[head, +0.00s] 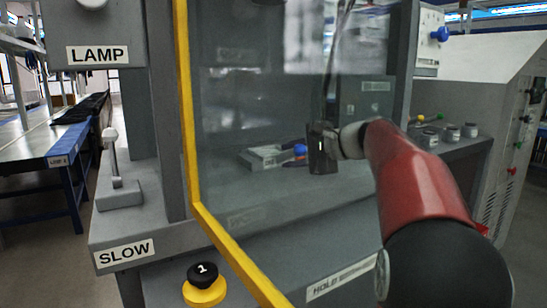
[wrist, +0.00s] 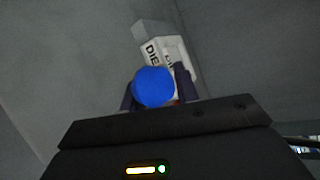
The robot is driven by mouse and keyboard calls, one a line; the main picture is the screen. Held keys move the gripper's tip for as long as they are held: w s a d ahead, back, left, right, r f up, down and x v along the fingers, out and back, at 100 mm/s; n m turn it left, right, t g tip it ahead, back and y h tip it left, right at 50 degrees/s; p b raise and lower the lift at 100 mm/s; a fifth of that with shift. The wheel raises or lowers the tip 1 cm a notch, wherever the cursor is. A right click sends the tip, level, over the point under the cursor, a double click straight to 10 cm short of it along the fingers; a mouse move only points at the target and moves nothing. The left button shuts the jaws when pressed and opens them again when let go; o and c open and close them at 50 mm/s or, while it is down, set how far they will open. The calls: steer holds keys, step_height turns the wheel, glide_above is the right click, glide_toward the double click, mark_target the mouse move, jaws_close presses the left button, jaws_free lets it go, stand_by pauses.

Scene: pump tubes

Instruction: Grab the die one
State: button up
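The die is a pale grey block (head: 265,157) with a blue ball knob (head: 300,150), seen through the clear panel of the machine in the head view. In the wrist view its white side (wrist: 160,50) carries the letters "DIE"; the rest of the label is partly covered. The blue knob (wrist: 153,87) shows there between the two dark fingers of my gripper (wrist: 157,90). The fingers look spread with the knob between them, a narrow gap on the right side. In the head view my gripper (head: 318,150) is just right of the knob.
A yellow-edged clear panel (head: 188,120) stands in front of the work space. A lever (head: 115,165), a black and yellow button marked 1 (head: 204,285) and a "SLOW" label are on the machine's front. Several small knobbed parts (head: 450,133) stand on the right-hand shelf.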

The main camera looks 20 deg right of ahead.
jaws_close()
steer(key=shift+r, duration=0.2)
stand_by(0.3)
